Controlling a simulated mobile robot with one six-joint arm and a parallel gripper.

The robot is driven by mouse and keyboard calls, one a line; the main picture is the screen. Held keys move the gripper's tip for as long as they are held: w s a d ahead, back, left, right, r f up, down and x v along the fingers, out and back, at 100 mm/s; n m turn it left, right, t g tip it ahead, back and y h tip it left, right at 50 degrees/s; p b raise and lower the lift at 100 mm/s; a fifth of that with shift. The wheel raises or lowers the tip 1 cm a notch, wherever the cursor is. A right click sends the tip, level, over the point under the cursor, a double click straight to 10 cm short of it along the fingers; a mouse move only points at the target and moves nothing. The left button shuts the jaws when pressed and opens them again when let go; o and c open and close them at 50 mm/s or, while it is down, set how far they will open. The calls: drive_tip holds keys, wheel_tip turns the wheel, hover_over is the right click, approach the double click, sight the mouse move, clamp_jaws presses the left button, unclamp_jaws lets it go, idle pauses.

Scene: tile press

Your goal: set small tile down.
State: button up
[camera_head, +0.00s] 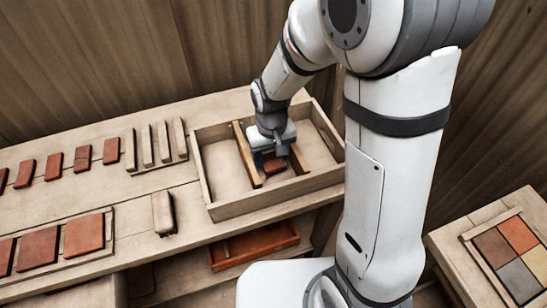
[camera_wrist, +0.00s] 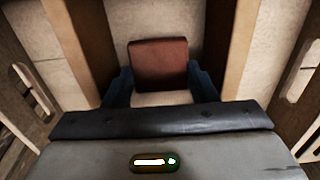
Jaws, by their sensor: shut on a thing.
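A small reddish-brown tile (camera_head: 275,166) is in the wooden tray (camera_head: 262,205) on the bench, between two wooden rails. My gripper (camera_head: 270,158) reaches down into the tray and is shut on the tile. In the wrist view the small tile (camera_wrist: 158,64) lies between the two blue-grey fingers of my gripper (camera_wrist: 160,84), with a rail on each side. Whether its underside touches the tray floor cannot be told.
Small red tiles (camera_head: 82,158) stand in a row at left, and larger ones (camera_head: 84,234) lie on a board in front. Wooden bars (camera_head: 163,144) and a block (camera_head: 163,213) lie left of the tray. An orange tray (camera_head: 254,246) sits below. A four-colour panel (camera_head: 516,252) is at right.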

sight(272, 159)
drive_tip(key=shift+f, duration=1)
drive_tip(key=shift+f, duration=0.15)
drive_tip(key=o, duration=0.7)
wheel_tip(272, 159, up, 12)
drive_tip(key=f, duration=0.1)
drive_tip(key=s+d+r+m+t, duration=0.1)
drive_tip(key=s+d+r, duration=0.1)
drive_tip(key=s+d, duration=0.2)
drive_tip(key=s+d+r+m+t, duration=0.1)
drive_tip(key=s+d+r, duration=0.2)
drive_tip(key=s+d, duration=0.1)
drive_tip(key=s+d+r+m, duration=0.1)
drive_tip(key=s+d+r, duration=0.1)
drive_tip(key=s+d, duration=0.2)
drive_tip(key=shift+d+r+t, duration=0.15)
drive_tip(key=shift+d+t, duration=0.15)
drive_tip(key=shift+t, duration=0.1)
